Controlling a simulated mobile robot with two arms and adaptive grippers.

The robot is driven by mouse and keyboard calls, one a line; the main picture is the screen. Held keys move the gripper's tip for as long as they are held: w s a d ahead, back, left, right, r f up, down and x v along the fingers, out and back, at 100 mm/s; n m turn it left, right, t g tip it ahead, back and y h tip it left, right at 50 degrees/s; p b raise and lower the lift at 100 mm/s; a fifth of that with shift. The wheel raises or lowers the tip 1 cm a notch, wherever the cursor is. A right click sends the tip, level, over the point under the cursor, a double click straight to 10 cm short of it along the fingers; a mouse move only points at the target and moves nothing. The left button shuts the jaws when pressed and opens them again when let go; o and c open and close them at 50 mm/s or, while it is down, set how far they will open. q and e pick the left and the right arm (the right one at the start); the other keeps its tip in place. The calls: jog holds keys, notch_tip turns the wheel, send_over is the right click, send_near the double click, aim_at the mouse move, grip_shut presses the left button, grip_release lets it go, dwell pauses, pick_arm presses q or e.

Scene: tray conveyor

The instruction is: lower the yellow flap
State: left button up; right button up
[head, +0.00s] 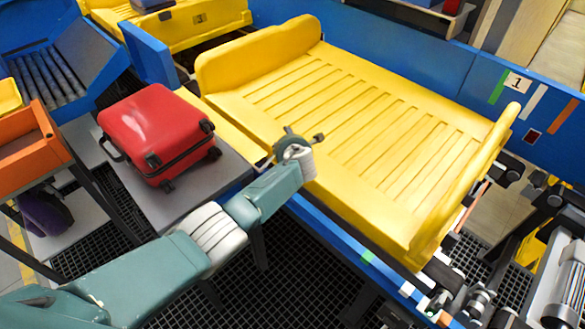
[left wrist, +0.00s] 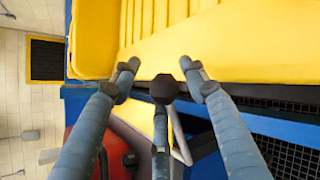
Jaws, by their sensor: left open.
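A flat yellow panel (head: 222,128), which looks like the flap, lies between the grey platform and the large yellow tray (head: 340,110). A thin grey bent bar (head: 262,161) shows at its near end, beside my left gripper. My left gripper (head: 300,142) is open above the near edge of the tray, close to the panel's near end. In the left wrist view, its spread fingers (left wrist: 158,77) point toward the yellow tray, with a dark knob-like part between them. The grey bent bar (left wrist: 180,138) is below that part; contact cannot be told. My right gripper is not in view.
A red suitcase (head: 155,130) lies on the grey platform (head: 185,197) left of the panel. A blue rail (head: 335,235) runs along the tray's near side. Rollers and machinery (head: 480,300) stand at the lower right. An orange bin (head: 28,150) stands at the left.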

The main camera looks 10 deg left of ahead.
pick_arm(q)
jog(key=s+d+r, duration=0.1)
jog(key=s+d, duration=0.3)
jog(key=s, duration=0.9)
jog(key=shift+s+d, duration=0.2)
jog(key=shift+s, duration=0.05)
jog(key=shift+r, duration=0.15)
